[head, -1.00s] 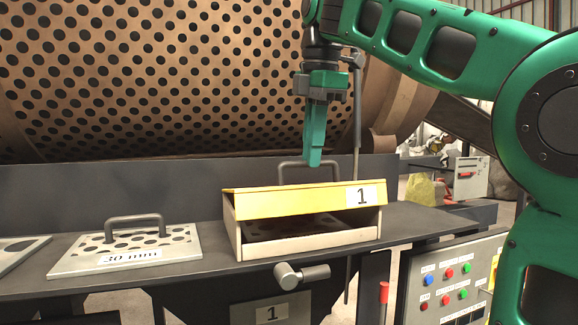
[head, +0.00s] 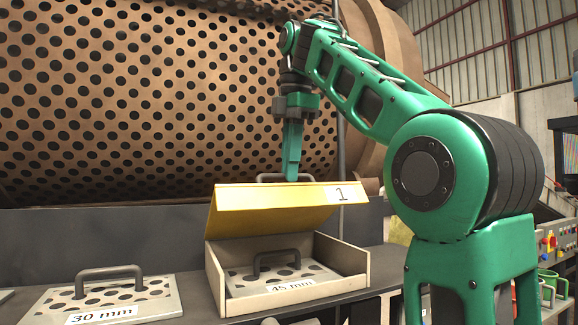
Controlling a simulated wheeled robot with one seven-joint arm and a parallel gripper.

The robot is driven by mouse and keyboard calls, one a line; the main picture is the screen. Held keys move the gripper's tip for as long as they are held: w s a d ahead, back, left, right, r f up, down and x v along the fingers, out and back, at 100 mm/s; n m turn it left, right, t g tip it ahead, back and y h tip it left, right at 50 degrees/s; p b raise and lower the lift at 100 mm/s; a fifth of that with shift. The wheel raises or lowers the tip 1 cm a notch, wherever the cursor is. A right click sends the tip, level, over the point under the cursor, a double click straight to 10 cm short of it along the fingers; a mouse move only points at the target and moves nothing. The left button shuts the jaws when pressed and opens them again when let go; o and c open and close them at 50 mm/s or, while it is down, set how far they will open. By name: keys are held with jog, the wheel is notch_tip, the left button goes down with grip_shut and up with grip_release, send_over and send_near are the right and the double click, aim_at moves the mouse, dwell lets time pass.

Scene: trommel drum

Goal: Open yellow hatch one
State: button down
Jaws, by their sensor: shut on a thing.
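My gripper (head: 292,176) points down at the hatch's top edge and is shut on the handle. Below the raised hatch, a perforated screen plate labelled "45 mm" (head: 282,280) with a dark handle lies inside the box.
A perforated plate labelled "30 mm" (head: 105,299) with a handle lies on the bench to the left. The large perforated drum (head: 150,100) rises behind. A control panel (head: 556,240) with coloured buttons stands at the far right.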

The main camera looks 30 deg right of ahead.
jog(key=shift+w+f, duration=0.2)
jog(key=shift+w, duration=0.05)
